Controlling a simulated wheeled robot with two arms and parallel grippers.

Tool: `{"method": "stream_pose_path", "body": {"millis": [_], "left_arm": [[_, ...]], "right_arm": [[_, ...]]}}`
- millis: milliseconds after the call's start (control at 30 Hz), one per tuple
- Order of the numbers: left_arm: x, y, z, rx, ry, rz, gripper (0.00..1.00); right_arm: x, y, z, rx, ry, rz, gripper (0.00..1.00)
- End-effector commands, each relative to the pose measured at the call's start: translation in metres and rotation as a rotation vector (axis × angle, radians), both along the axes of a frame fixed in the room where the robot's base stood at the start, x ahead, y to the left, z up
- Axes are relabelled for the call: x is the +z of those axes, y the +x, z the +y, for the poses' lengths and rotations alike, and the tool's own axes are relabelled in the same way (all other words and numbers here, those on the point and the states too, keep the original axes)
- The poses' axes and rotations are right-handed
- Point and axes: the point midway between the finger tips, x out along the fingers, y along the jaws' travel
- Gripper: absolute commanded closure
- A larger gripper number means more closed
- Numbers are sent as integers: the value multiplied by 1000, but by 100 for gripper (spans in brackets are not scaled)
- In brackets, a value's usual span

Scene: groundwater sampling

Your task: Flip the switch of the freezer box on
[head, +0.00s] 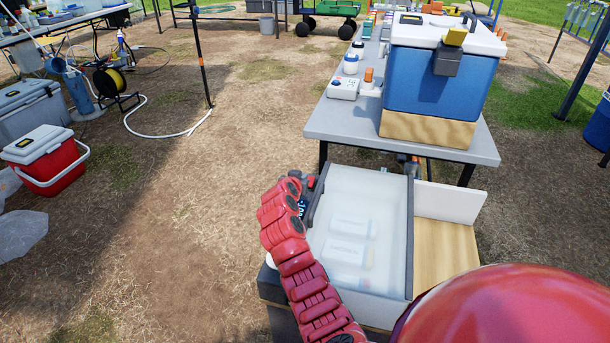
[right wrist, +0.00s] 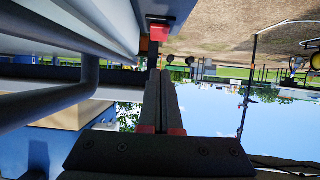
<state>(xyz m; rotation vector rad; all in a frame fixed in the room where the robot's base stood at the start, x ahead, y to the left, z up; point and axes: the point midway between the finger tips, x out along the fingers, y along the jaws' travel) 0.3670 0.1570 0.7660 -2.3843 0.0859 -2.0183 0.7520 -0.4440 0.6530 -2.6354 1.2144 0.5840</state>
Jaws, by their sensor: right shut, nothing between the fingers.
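The freezer box (head: 352,225) has a pale see-through lid, shut, with white packs visible beneath it, and a dark handle bar along its left side. A small display with lit characters (head: 303,207) shows on that side, partly hidden by my red right arm. In the right wrist view, a red switch (right wrist: 158,32) sticks out from a dark panel on the box. My right gripper (right wrist: 162,75) is shut and empty, its fingertips close to the switch. Whether they touch it I cannot tell. In the head view, the arm largely hides this gripper. My left gripper is not in view.
A grey table (head: 345,118) behind the freezer box holds a blue cooler (head: 440,85) with a white lid and several small items. A red cooler (head: 45,160) stands on the ground at left. The dirt left of the freezer box is clear.

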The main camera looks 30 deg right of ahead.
Motion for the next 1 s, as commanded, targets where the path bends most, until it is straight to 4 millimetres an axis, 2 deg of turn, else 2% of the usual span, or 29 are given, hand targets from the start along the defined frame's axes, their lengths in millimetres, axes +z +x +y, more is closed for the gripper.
{"method": "stream_pose_path", "body": {"millis": [200, 400, 1000], "left_arm": [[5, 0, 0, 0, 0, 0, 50], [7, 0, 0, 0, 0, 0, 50], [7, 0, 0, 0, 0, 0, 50]], "right_arm": [[1, -26, 31, 4, 0, 1, 100], [3, -41, 49, 1, 0, 0, 100], [2, -46, 53, 0, 0, 2, 100]]}}
